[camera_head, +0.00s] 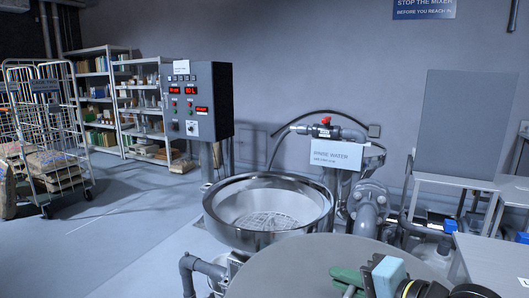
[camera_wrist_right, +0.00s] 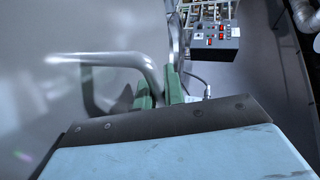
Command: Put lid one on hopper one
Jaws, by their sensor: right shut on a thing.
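The open steel hopper (camera_head: 222,216) stands in the middle of the head view, with a mesh grate (camera_head: 266,221) inside its round bowl. The lid (camera_head: 275,275) is a large grey disc at the bottom of the head view, nearer to me than the hopper. Its far edge comes close to the hopper's front rim in the picture; I cannot tell the gap. My right gripper (camera_head: 347,281) has green fingers and is shut on the lid's bent metal handle (camera_wrist_right: 105,60). The right wrist view shows the fingers (camera_wrist_right: 160,90) at this handle, over the lid's grey face. My left gripper is not in view.
A control box (camera_head: 205,103) on a post stands behind the hopper. A pipe with a red valve (camera_head: 325,121) and a rinse-water sign (camera_head: 337,155) is at its right rear. A pipe (camera_head: 190,268) runs at the front left. Open floor (camera_head: 120,235) lies left.

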